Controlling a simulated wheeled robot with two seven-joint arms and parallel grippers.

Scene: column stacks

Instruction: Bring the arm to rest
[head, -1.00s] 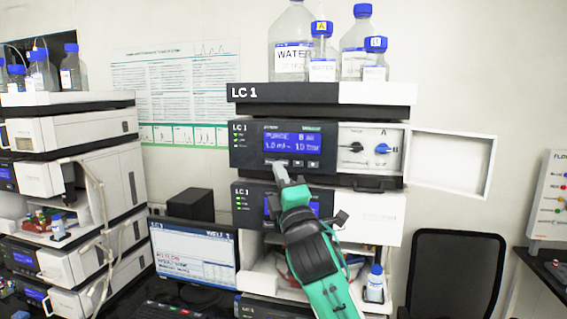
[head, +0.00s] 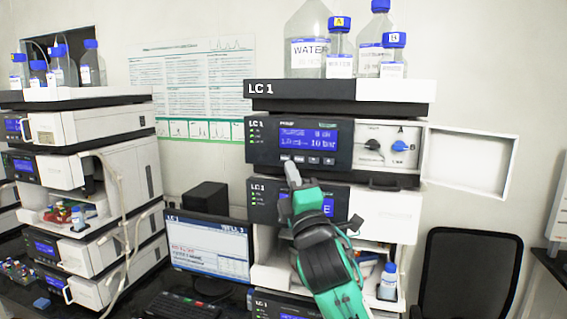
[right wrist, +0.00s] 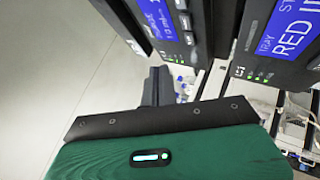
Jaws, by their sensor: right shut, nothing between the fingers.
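My right arm comes up from the bottom of the head view, and its green and black right gripper (head: 292,172) is shut and empty. The fingertips point up at the lower edge of the pump module (head: 320,145) of the LC 1 stack, just below its row of buttons. I cannot tell whether they touch it. In the right wrist view the shut gripper (right wrist: 158,82) shows dark fingers near the blue-lit module panels. The pump's blue display appears to read 10 bar on its lower line. The left gripper is not in view.
Bottles (head: 310,50) stand on the top tray. A white door (head: 468,160) stands open to the right of the pump. A monitor (head: 208,250) and keyboard (head: 180,305) are at left. Another stack (head: 90,190) is further left, a black chair (head: 470,270) at right.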

